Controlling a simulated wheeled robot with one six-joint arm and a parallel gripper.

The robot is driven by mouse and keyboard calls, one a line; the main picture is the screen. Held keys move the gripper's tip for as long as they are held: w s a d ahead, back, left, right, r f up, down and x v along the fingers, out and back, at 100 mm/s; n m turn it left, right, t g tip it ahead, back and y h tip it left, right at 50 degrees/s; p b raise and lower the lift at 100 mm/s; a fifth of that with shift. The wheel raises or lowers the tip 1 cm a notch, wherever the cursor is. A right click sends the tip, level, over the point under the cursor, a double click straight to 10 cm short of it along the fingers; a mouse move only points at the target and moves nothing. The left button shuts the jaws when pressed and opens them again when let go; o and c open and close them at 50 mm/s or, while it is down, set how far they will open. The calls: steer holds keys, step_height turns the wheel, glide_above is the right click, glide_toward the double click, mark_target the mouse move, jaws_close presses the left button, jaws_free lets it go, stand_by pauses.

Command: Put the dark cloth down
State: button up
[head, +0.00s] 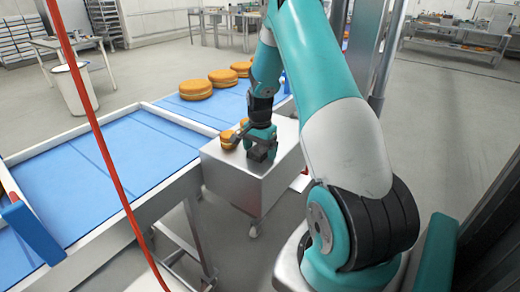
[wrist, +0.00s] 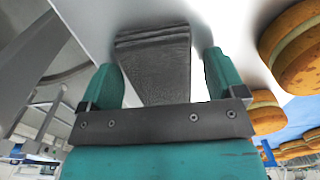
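The dark cloth (wrist: 155,65) is a folded grey-black pad with layered edges. In the wrist view it lies between the two fingers of my gripper (wrist: 165,75), with a light gap on each side, wider on the right. My gripper is open around it. In the head view my gripper (head: 261,137) points down over the pale metal stand (head: 240,187), and the dark cloth (head: 257,153) shows low between the fingers, seemingly resting on the stand's top. The fingers partly hide it there.
Small filled rounds (head: 228,139) stand on the stand's top, close left of my gripper. Larger rounds (head: 196,89) sit on the blue conveyor (head: 110,160) behind. A red cable (head: 98,130) hangs at the left. The stand's front top is bare.

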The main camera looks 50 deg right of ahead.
mark_target(260, 148)
step_height(260, 148, up, 11)
steer(key=b, duration=0.3)
steer(key=a+r+n, duration=0.3)
steer(key=a, duration=0.4)
steer(key=a+r+n, duration=0.2)
steer(key=a+n, duration=0.1)
steer(key=a, duration=0.4)
steer(key=s+a+r+n+y, duration=0.1)
steer(key=s+a+n, duration=0.25)
steer(key=a, duration=0.35)
steer(key=s+a+r+n+t+y, duration=0.1)
steer(key=s+a+r+n, duration=0.2)
steer(key=a, duration=0.4)
steer(key=s+a+n+y, duration=0.1)
steer(key=s+a+n, duration=0.35)
steer(key=a, duration=0.25)
steer(key=s+a+n+g+y, duration=0.1)
steer(key=s+a+n, duration=0.5)
steer(key=s, duration=0.3)
steer(key=shift+s+n, duration=0.25)
steer(key=shift+n, duration=0.45)
steer(key=shift+a+f, duration=0.1)
